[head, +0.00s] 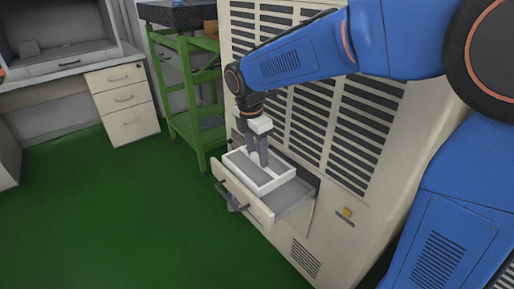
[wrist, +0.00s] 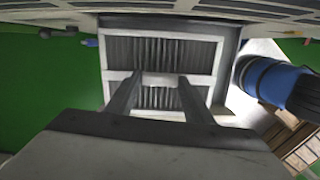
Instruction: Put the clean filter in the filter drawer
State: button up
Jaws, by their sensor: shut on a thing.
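The filter (head: 283,183) has a white frame; the wrist view shows its grey pleats and white crossbar (wrist: 160,79). My gripper (head: 257,162) points down from above and is shut on the filter, with its fingers at the crossbar in the wrist view (wrist: 158,82). The filter drawer (head: 295,196) is pulled out of the large beige cabinet. The filter is at the drawer's opening, toward its left side; I cannot tell whether it rests on the drawer floor or hangs just above. A strip of bare grey drawer floor shows to its right.
The beige cabinet (head: 344,178) with dark vents stands behind the drawer. The drawer's front panel and handle (head: 236,203) stick out over clear green floor (head: 120,220). A green metal stand (head: 185,100) is beside the cabinet, and a desk with drawers (head: 125,102) is farther left.

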jog(key=shift+f, duration=1.85)
jog(key=o, duration=1.6)
jog(key=shift+c, duration=0.2)
notch_tip(320, 180, up, 17)
jog(key=s+a, duration=0.1)
jog(key=a, duration=0.1)
jog(key=shift+r, duration=0.15)
